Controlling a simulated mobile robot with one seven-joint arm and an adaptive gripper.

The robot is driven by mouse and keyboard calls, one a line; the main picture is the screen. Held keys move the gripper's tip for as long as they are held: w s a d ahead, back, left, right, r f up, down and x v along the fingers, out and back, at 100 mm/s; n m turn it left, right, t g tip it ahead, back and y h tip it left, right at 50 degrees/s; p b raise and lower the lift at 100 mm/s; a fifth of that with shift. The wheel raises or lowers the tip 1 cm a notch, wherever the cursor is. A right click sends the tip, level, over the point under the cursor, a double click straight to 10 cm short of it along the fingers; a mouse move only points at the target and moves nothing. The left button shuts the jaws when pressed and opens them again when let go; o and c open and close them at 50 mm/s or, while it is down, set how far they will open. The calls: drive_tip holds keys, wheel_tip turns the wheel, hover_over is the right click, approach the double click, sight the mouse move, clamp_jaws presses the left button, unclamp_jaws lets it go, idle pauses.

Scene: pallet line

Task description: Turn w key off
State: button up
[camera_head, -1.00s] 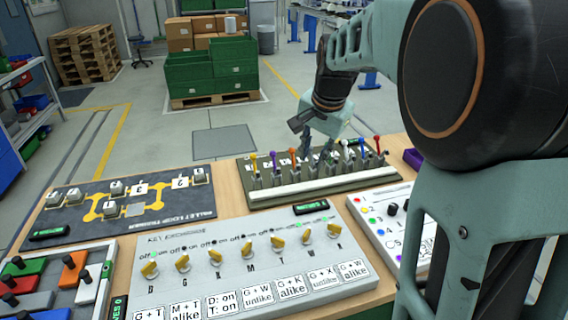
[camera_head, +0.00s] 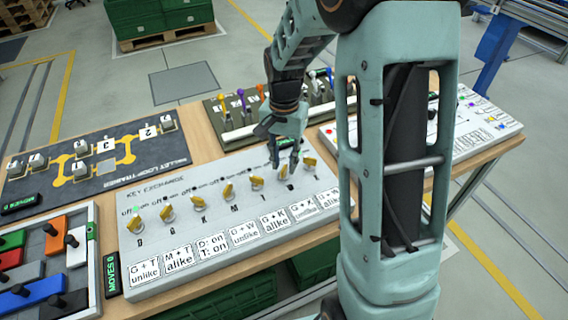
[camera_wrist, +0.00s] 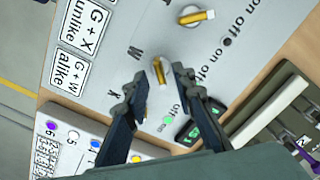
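The key panel (camera_head: 230,215) is a pale board with a row of yellow keys, each with a letter below and on/off marks above. In the wrist view the letter W is printed beside a yellow key (camera_wrist: 160,76), the W key. My gripper (camera_wrist: 157,82) is open, with one finger on each side of this key; I cannot tell whether either touches it. In the head view my gripper (camera_head: 287,157) hides most of that key. The T key (camera_wrist: 195,15) stands beyond the fingers. A green lamp (camera_wrist: 168,117) is lit near them; I cannot tell whose it is.
A board with coloured levers (camera_head: 232,135) stands behind the panel. A dark track board (camera_head: 95,160) is at left, a block puzzle (camera_head: 45,265) at front left. A white board with coloured dots (camera_head: 475,120) is at right, partly behind my arm.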

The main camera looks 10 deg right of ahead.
drive_tip(key=shift+f, duration=0.7)
clamp_jaws()
